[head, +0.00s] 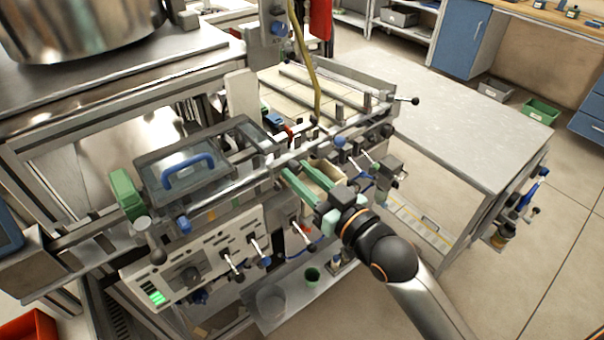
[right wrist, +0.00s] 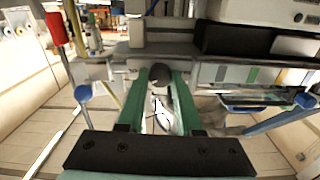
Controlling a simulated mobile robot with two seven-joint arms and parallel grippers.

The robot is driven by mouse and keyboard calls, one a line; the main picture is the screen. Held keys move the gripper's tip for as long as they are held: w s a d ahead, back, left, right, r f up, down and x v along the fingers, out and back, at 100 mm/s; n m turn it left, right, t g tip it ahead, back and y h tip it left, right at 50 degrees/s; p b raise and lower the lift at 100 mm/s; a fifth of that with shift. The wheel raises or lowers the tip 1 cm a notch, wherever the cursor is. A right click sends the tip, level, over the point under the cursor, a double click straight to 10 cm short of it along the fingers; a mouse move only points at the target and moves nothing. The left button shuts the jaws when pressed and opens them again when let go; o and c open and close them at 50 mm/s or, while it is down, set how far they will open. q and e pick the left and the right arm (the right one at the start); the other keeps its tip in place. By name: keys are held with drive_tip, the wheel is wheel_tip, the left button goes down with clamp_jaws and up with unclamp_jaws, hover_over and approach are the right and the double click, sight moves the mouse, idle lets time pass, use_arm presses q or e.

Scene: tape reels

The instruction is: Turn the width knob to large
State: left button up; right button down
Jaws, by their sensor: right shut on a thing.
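My right gripper (head: 298,168) reaches in from the lower right with green fingers, at the front rail (head: 240,182) of the machine. In the right wrist view its fingertips (right wrist: 160,76) are closed on a dark round knob (right wrist: 160,73). The knob's marking and setting cannot be read, and in the head view the fingers hide it. I cannot tell from any label whether it is the width knob. My left gripper is not in view.
A clear cover with a blue handle (head: 190,170) lies left of the gripper. A control panel (head: 212,252) with small levers is below it. A large metal pot (head: 80,30) stands upper left. A grey table (head: 450,120) and open floor lie to the right.

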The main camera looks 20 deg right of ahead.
drive_tip(key=m, duration=0.6)
idle(0.5)
drive_tip(key=c, duration=0.6)
unclamp_jaws()
